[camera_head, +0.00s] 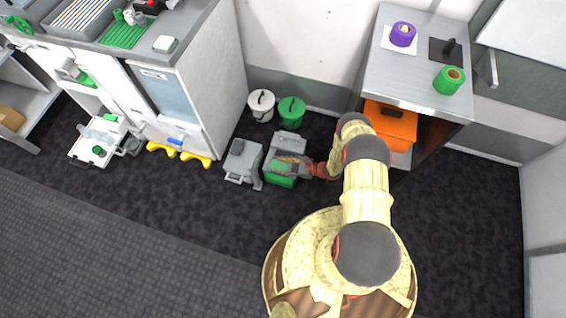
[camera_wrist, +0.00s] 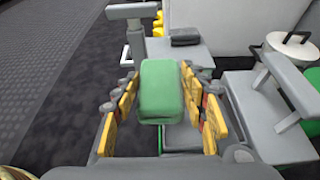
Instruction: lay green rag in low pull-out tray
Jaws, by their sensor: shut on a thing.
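My gripper (camera_wrist: 162,98) is shut on the green rag (camera_wrist: 162,92), a thick folded pad between its yellow finger pads. In the head view my gripper (camera_head: 291,161) is over a grey and green bin (camera_head: 280,181) on the floor. The rag cannot be told apart from the bin's green there. A low white pull-out tray (camera_head: 84,157) stands out from the cabinet at the far left, near the floor, with green items in it. The tray is well to the left of my gripper.
A grey box (camera_head: 243,163) with a dark item on top stands just left of my gripper. White (camera_head: 261,106) and green (camera_head: 292,112) lidded buckets stand behind by the wall. Dark floor in front is clear.

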